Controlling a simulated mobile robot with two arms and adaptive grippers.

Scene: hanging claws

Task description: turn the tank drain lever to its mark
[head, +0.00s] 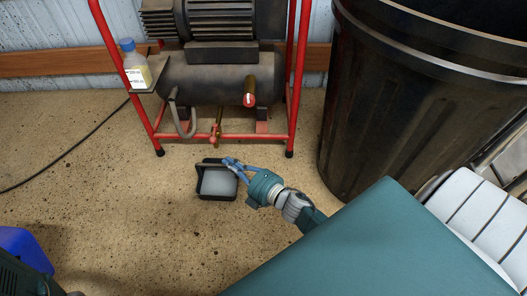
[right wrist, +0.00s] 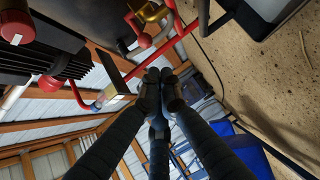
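Under the dark compressor tank (head: 200,78), a thin brass drain pipe (head: 218,120) comes down to a small red lever (head: 212,138) near the red lower bar. Brass and red fittings (right wrist: 152,13) show at the top of the right wrist view. I cannot make out the mark. My right gripper (head: 229,163) is below and right of the lever, apart from it, over the tray's back right rim. In the wrist view its dark fingertips (right wrist: 160,85) are drawn together with nothing visible between them. My left gripper is not in view.
A black tray (head: 203,190) with pale contents stands on the floor before the compressor. The red frame (head: 297,70) has upright posts and a low bar. A blue-capped bottle (head: 135,68) sits on its left shelf. A large black bin (head: 395,110) stands right. Left floor is mostly clear.

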